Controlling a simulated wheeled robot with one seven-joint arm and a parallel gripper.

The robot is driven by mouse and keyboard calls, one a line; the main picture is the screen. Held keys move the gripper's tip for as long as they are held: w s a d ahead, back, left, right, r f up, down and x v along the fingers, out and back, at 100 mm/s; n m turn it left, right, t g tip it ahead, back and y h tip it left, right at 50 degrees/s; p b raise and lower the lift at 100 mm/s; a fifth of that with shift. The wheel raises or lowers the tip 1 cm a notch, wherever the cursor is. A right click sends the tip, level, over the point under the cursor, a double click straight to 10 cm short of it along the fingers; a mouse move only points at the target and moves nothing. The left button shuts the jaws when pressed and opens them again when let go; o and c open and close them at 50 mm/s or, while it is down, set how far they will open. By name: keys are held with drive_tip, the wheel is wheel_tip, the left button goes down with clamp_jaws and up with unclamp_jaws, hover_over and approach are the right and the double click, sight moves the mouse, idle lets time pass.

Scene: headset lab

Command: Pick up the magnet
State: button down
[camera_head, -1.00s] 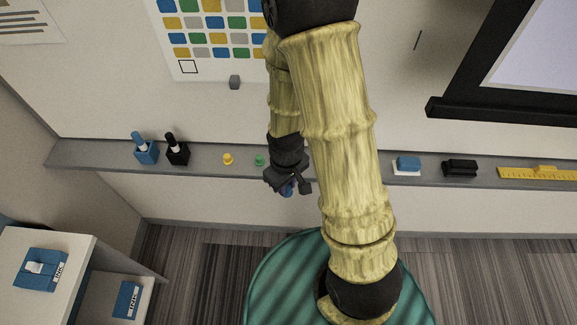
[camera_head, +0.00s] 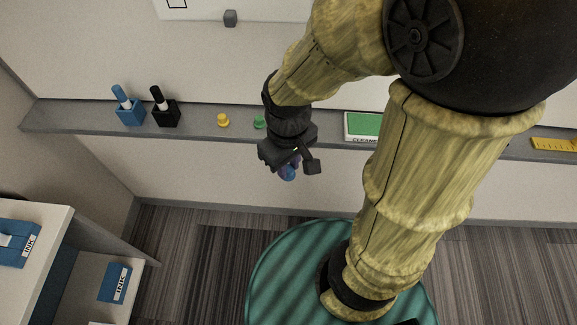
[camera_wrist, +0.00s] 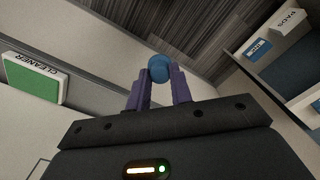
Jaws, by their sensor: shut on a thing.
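A blue round magnet (camera_wrist: 159,67) sits between the tips of my gripper's two purple fingers in the wrist view. My gripper (camera_head: 285,170) is shut on it, in front of the grey ledge and below its edge. The magnet shows as a small blue shape (camera_head: 288,174) under my gripper in the head view. A yellow magnet (camera_head: 223,121) and a green magnet (camera_head: 260,122) stand on the ledge to the left of my gripper. They are apart from it.
The grey ledge (camera_head: 70,117) runs along the wall. It holds a blue bottle (camera_head: 129,112), a black bottle (camera_head: 165,112), a green-and-white cleaner box (camera_head: 364,127) and a yellow ruler (camera_head: 556,144). A shelf with ink boxes (camera_head: 115,283) stands lower left.

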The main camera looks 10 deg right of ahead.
sight(288, 170)
drive_tip(key=shift+s, duration=0.25)
idle(0.4)
drive_tip(key=c, duration=1.8)
unclamp_jaws()
drive_tip(key=shift+c, duration=0.2)
drive_tip(key=c, duration=0.3)
drive_tip(key=shift+r+p, duration=2.9)
drive_tip(key=shift+r, duration=0.15)
